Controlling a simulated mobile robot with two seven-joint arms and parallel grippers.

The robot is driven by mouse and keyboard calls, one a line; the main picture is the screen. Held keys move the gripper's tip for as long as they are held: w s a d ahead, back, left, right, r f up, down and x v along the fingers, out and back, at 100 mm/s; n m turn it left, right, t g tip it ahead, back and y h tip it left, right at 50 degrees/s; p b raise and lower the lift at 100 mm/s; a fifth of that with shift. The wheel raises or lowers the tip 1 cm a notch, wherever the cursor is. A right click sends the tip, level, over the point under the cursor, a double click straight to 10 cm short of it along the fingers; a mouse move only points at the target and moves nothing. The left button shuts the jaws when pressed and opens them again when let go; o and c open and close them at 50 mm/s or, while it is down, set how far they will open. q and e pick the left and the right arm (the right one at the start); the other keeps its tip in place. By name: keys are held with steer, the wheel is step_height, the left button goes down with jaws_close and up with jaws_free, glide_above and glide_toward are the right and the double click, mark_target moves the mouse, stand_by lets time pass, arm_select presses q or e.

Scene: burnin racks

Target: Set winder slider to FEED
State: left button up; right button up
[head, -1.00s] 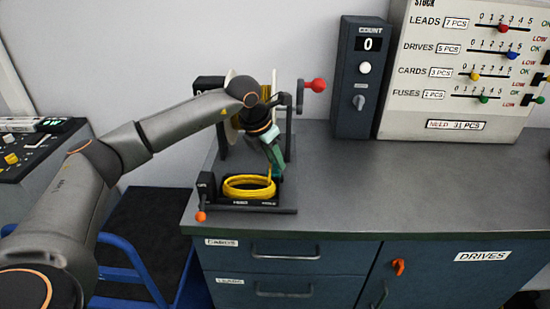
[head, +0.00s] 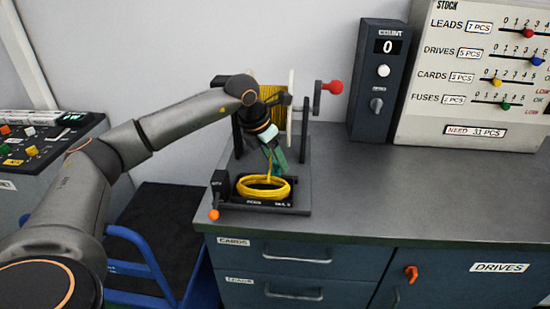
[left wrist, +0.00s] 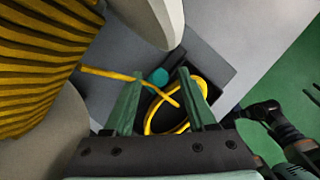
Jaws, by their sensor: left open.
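The winder stands at the back of the bench, with a spool of yellow wire (head: 272,96), a red crank knob (head: 333,87) and a dark base (head: 301,165). A yellow wire coil (head: 243,186) lies in the tray at its front. An orange ball knob (head: 213,215) is at the tray's front left corner. I cannot tell which part is the slider, and the base lettering is too small to read. My left gripper (head: 275,166) is open above the coil. In the left wrist view, a teal piece (left wrist: 158,76) and yellow wire (left wrist: 165,97) show between its fingers, without a clear grip.
A dark COUNT box (head: 376,70) showing 0 and a white STOCK panel (head: 470,90) stand at the back right. The bench top (head: 400,190) right of the winder is clear. A control console (head: 45,150) and a blue-framed cart (head: 150,260) are at the left.

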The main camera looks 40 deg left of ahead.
arm_select(q)
steer(key=v, duration=1.2)
steer(key=shift+s+r, duration=0.2)
